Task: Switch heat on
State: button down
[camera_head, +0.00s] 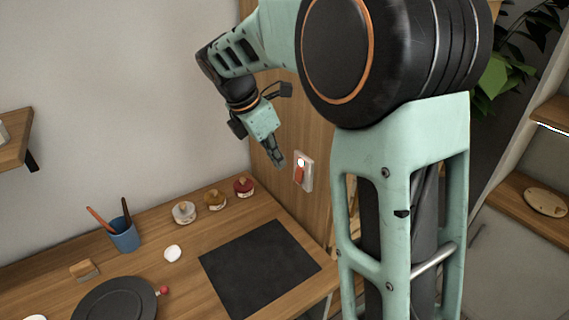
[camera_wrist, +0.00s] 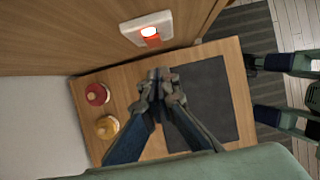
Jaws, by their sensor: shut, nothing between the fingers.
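The heat switch (camera_head: 303,171) is a white wall plate on the wooden side panel, with a red-orange rocker and a pale round light above it. It also shows in the wrist view (camera_wrist: 148,29) at the top, with the red rocker and a bright white light. My gripper (camera_head: 279,164) is just left of the switch in the head view, fingers pointing down. In the wrist view my gripper (camera_wrist: 160,76) is below the switch plate, apart from it. Its fingers are together and empty.
Below is a wooden desk (camera_head: 190,268) with a dark mat (camera_head: 258,265), a blue cup (camera_head: 123,236) with tools, a dark round plate (camera_head: 115,300) and several small jars, including a red one (camera_head: 243,186). The space around my gripper above the mat is clear.

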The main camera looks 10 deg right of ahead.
notch_tip(320, 180, up, 7)
dwell(0.3)
jog(key=shift+a, duration=0.1)
